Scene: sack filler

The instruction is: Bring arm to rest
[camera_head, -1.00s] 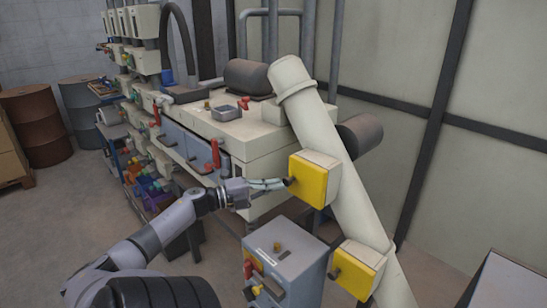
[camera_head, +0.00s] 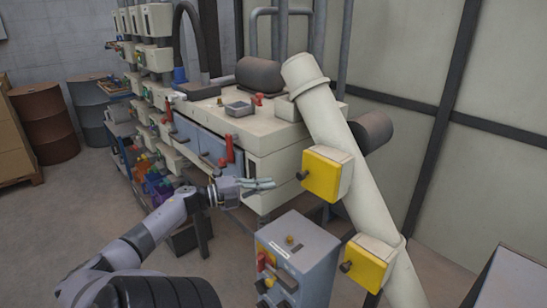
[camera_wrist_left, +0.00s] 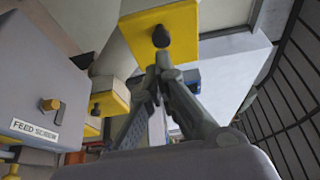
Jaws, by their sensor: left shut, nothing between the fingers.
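My left gripper (camera_head: 274,183) reaches in from the left in the head view, in front of the cream machine. Its fingers are closed together and empty. The fingertips point toward the black knob (camera_head: 301,175) on the upper yellow box (camera_head: 326,174), with a small gap between them. In the left wrist view the closed fingers (camera_wrist_left: 163,62) rise in the middle, and the yellow box (camera_wrist_left: 185,35) with its black knob (camera_wrist_left: 160,36) shows beyond the tips. My right gripper is not in view.
A grey control box (camera_head: 297,255), labelled "FEED SCREW" in the wrist view (camera_wrist_left: 35,130), stands below and right of the gripper. A slanted cream pipe (camera_head: 345,150) carries the upper box and a lower yellow box (camera_head: 369,263). Open floor (camera_head: 45,225) lies at left.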

